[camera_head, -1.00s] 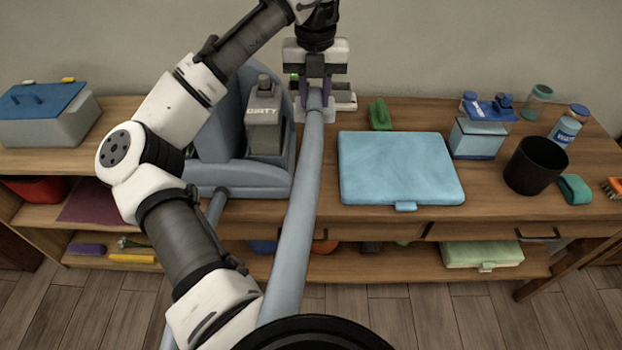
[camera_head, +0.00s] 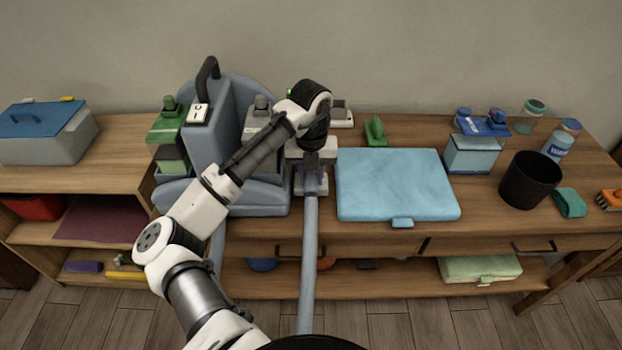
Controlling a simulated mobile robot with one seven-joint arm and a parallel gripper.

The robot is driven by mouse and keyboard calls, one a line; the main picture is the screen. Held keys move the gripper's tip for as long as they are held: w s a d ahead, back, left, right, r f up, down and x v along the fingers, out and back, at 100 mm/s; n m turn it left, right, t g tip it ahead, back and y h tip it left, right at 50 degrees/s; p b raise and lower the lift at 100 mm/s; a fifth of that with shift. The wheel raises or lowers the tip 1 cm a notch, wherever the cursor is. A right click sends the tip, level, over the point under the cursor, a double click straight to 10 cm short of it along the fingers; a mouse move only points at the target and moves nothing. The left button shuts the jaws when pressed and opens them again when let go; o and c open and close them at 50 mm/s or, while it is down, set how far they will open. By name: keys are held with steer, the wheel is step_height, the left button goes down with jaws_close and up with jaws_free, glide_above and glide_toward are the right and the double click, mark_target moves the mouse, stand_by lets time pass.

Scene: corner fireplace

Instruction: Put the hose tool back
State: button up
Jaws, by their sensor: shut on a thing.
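My gripper (camera_head: 311,176) points down beside the right side of a blue-grey cleaning machine (camera_head: 212,125). The fingers and my wrist hide much of the tool. The blue-grey hose (camera_head: 308,255) runs from the tool down over the table's front edge. The machine has a dark handle, a green tank (camera_head: 168,140) on its left and a grey tank (camera_head: 257,120) on its right, partly behind my arm. I cannot tell whether the tool touches the machine.
A light blue case (camera_head: 392,185) lies close right of the gripper. A pale grey item (camera_head: 341,116) and a green brush (camera_head: 375,131) lie behind. A black cup (camera_head: 529,180), tubs and jars fill the right of the wooden table (camera_head: 480,215). A grey box (camera_head: 45,135) stands far left.

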steer(key=shift+f, duration=1)
steer(key=shift+f, duration=0.1)
steer(key=shift+f, duration=0.15)
steer(key=o, duration=0.9)
steer(key=shift+o, duration=0.2)
step_height(320, 180, up, 12)
steer(key=shift+r+b, duration=0.25)
steer(key=shift+b, duration=0.45)
